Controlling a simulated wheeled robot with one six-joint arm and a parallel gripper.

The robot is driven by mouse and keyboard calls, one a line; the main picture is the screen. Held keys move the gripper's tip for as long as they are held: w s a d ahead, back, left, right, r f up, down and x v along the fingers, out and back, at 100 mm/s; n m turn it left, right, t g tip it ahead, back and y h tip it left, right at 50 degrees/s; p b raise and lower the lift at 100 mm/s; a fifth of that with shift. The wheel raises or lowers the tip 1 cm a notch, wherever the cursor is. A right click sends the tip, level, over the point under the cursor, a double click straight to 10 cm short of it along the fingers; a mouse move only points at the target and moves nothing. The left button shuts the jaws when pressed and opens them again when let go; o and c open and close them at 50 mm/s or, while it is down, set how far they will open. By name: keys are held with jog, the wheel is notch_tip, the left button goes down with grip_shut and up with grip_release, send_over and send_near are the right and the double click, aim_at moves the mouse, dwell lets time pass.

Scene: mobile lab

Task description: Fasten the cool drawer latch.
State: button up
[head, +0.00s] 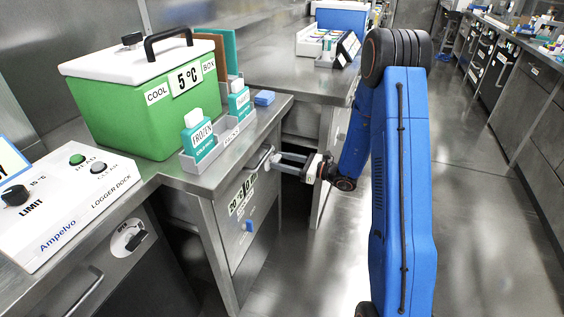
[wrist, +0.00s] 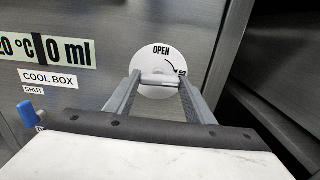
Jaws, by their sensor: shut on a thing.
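A round white latch plate (wrist: 152,68) is on the steel drawer front, with "OPEN" printed at its top and a curved line with small, partly hidden lettering at its right. A pale bar-shaped latch knob (wrist: 160,82) lies level across the plate, between the fingertips of my gripper (wrist: 160,84). My gripper is shut on this knob. In the head view my gripper (head: 277,158) reaches left to the cabinet front, where its fingers hide the latch. The drawer front (head: 252,247) looks flush with the cabinet.
A blue lever (wrist: 30,112) sticks out below the "COOL BOX" and "SHUT" labels. A bar handle (head: 259,161) is beside my fingers. The green cool box (head: 130,115), a grey rack (head: 192,163) with bottles and the logger dock (head: 62,208) stand above. The aisle floor at right is clear.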

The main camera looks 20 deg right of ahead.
jog(key=o, duration=1.1)
jog(key=shift+c, duration=0.2)
jog(key=v, duration=1.7)
jog(key=shift+d, duration=0.15)
jog(key=shift+s, duration=0.1)
